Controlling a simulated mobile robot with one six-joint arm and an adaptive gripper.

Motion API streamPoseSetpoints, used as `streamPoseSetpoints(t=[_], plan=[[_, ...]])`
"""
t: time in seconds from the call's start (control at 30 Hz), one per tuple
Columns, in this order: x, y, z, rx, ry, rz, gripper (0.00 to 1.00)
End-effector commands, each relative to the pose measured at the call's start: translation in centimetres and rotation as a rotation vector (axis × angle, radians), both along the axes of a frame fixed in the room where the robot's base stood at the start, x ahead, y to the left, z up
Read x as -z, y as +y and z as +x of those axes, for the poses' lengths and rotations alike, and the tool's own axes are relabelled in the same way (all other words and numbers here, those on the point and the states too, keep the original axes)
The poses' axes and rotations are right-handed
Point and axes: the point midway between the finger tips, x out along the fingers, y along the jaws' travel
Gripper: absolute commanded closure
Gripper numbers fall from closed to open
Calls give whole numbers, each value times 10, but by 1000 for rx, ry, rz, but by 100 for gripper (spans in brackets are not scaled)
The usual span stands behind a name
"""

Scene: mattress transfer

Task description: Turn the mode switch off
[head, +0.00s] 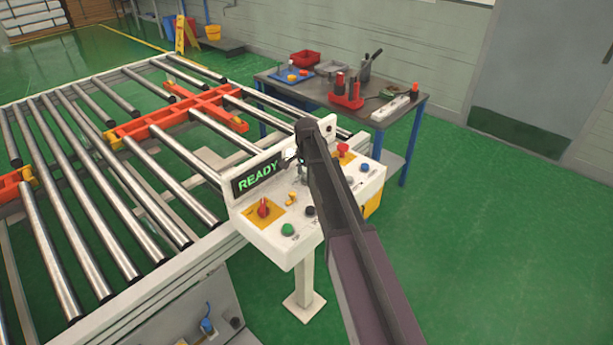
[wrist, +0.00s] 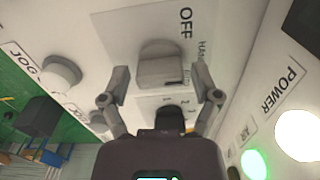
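A grey switch knob (wrist: 161,62) with the words OFF and HAND printed on its plate (wrist: 205,30) shows in the wrist view, which fits the mode switch. The knob lies between and slightly beyond my gripper's (wrist: 162,88) fingertips. The gripper is open, one finger on each side, with gaps visible and nothing held. In the head view, my gripper (head: 301,158) is over the back middle of the white control panel (head: 262,240), beside the green READY display (head: 259,177). My arm hides this knob there.
A smaller dark knob (wrist: 170,115) sits between the fingers' bases. The roller conveyor (head: 120,185) is left; a tool table (head: 395,115) stands behind. Floor right is clear.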

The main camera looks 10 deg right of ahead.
Motion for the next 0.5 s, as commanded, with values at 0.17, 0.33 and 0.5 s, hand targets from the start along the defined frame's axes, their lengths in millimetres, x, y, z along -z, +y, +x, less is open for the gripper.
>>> streamPoseSetpoints(t=[0.17,0.33,0.5], plan=[[0,0,0,0,0,0,89],[0,0,0,0,1,-1,89],[0,0,0,-2,1,-1,89]])
